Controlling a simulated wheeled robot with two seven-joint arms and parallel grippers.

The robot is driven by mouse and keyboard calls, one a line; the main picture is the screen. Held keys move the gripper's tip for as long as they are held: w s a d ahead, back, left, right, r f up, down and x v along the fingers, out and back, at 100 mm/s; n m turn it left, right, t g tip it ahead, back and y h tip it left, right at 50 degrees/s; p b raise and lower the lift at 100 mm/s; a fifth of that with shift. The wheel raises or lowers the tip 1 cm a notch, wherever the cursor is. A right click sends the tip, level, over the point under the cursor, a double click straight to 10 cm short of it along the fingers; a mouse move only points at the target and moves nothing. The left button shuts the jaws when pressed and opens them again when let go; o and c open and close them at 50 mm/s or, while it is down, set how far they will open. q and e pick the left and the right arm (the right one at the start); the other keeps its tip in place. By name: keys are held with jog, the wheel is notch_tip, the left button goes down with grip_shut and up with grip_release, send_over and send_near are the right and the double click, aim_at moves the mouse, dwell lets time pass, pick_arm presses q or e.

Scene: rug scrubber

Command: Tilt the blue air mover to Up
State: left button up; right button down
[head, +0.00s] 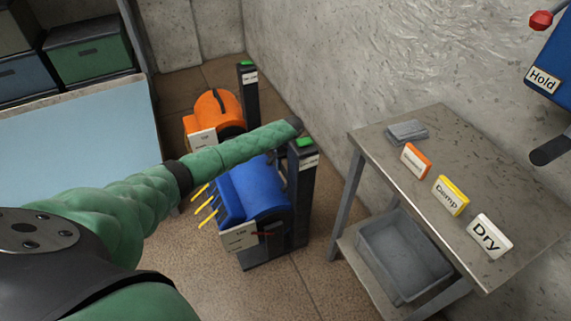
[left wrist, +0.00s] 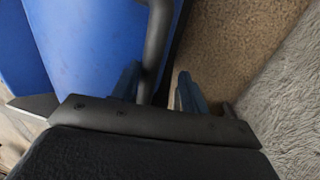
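The blue air mover (head: 258,190) stands on the floor near the middle of the head view, with a white label plate (head: 240,237) low on its front and yellow prongs at its left. Its blue body also fills the upper left of the left wrist view (left wrist: 85,45). My left arm reaches over it to its far side. My left gripper (left wrist: 157,90) is open, with a dark bar (left wrist: 156,40) passing between its fingers, nearer the left finger. A gap shows between bar and right finger. In the head view the fingers are mostly hidden. My right gripper is out of view.
A dark post with a green top (head: 305,143) stands right beside the air mover. An orange machine (head: 213,112) is behind it. A metal table (head: 450,130) with several labelled blocks and a grey bin (head: 405,255) below is at right. A blue panel marked Hold (head: 555,50) is upper right.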

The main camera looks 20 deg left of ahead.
pick_arm(q)
notch_tip(320, 180, up, 8)
jog(key=w, duration=0.1)
jog(key=shift+d+f, duration=0.15)
jog(key=shift+d, duration=0.25)
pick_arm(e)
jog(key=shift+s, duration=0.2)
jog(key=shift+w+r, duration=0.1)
